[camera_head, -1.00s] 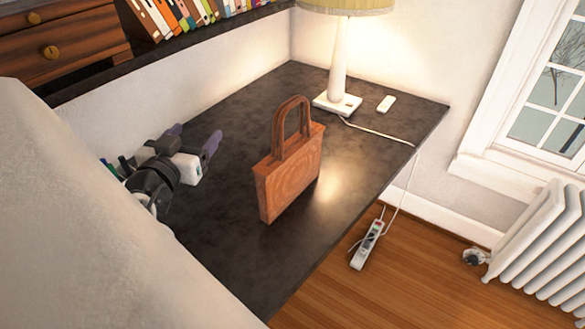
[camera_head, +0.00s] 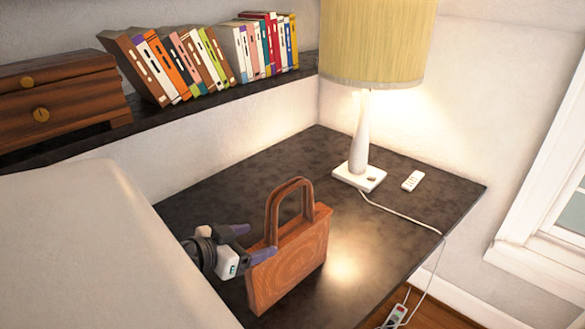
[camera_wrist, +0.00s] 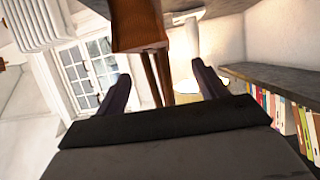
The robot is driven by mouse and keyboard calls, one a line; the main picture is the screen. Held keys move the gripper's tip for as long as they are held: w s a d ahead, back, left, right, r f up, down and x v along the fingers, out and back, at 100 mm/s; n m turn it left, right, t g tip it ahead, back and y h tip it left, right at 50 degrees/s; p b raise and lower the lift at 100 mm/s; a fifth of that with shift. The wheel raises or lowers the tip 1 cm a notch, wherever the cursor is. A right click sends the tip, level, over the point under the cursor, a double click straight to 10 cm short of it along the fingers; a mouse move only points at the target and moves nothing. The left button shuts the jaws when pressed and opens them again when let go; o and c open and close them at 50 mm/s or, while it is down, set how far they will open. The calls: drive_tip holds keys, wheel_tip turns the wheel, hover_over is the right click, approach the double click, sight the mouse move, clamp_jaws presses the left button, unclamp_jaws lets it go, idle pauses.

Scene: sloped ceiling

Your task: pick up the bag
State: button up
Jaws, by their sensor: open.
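A brown wood-grain bag (camera_head: 290,265) with two looped handles stands upright on the dark tabletop (camera_head: 215,205). My gripper (camera_head: 254,243) is at the bag's left end, with its dark fingers spread and nothing gripped. In the head view the near finger overlaps the bag's left edge; I cannot tell whether it touches. In the wrist view the picture is turned over, and the bag (camera_wrist: 138,28) shows at the top, with its handles reaching down between the directions of the two fingers of my gripper (camera_wrist: 161,80).
A lamp (camera_head: 364,130) with a yellow shade stands behind the bag, with a white remote (camera_head: 412,180) beside it. A cord runs over the table's right edge. A shelf of books (camera_head: 205,60) runs along the back left. A pale covered surface (camera_head: 90,240) fills the left front.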

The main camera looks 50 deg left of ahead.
sight(286, 234)
drive_tip(key=x, duration=0.3)
drive_tip(key=shift+w+f+b, duration=0.2)
drive_tip(key=shift+w+b, duration=0.05)
drive_tip(key=shift+b, duration=0.05)
drive_tip(key=shift+d+b+x, duration=0.15)
drive_tip(key=shift+b+x, duration=0.1)
drive_tip(key=shift+x, duration=1.1)
drive_tip(key=shift+d+b+x, duration=0.2)
drive_tip(key=shift+b+x, duration=0.05)
drive_tip(key=shift+x, duration=1.15)
drive_tip(key=shift+c, duration=0.4)
clamp_jaws()
drive_tip(key=shift+r, duration=0.15)
